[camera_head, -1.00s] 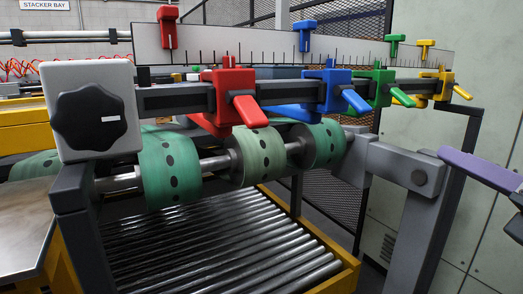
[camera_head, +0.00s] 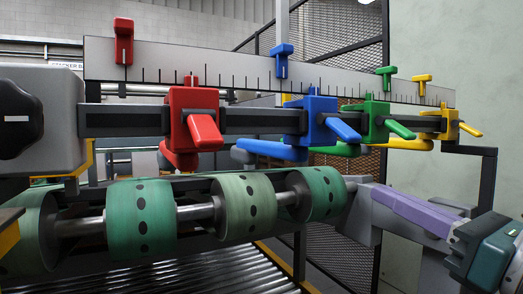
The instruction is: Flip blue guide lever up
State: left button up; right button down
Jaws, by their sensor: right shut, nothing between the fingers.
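The blue guide (camera_head: 318,122) is a block clamped on the dark horizontal bar, between the red and green guides. Its blue lever (camera_head: 343,130) sticks out from the block's front, angled down to the right. A rounded blue arm (camera_head: 272,150) extends left below the block. My right gripper (camera_head: 378,191) comes in from the lower right with its long purple fingers shut and empty. Its tips are below and right of the blue lever, apart from it in the picture. My left gripper is not in view.
The red guide (camera_head: 194,120) is left of the blue one; the green (camera_head: 378,122) and yellow (camera_head: 447,125) guides are to the right, with levers also angled down. Green rollers (camera_head: 248,207) lie below the bar. A marked scale plate (camera_head: 220,65) with coloured pointers runs behind.

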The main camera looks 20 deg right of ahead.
aim_at(341, 129)
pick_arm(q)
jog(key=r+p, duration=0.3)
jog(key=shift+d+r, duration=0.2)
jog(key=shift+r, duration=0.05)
pick_arm(e)
jog(key=w+r, duration=0.5)
jog(key=w, duration=0.1)
jog(key=shift+w+a, duration=0.25)
jog(key=shift+r, duration=0.1)
